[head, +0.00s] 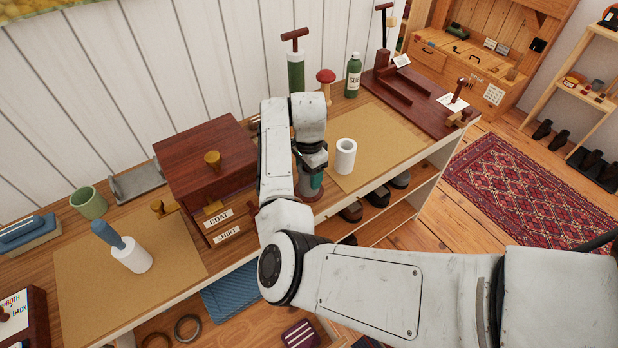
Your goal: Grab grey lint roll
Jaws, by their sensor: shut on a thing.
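My gripper (313,168) points down over the bench near its front edge, partly hidden by my arm. It is shut on a teal-green handle-like thing (317,184). Below that is a small greyish round part (311,194); I cannot tell whether it is a lint roll or touches the bench. A pale, hollow roll (346,157) stands upright on the right cork mat (376,143), just right of my gripper. A white roll (132,256) with a blue handle (107,234) lies on the left cork mat (85,290).
A dark red wooden box (205,155) with a brass knob stands left of my arm. A green bottle (353,75), a red-topped wooden piece (325,80) and a dark wooden stand (415,95) are behind. A green cup (88,202) is far left. Shoes sit on the shelf below.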

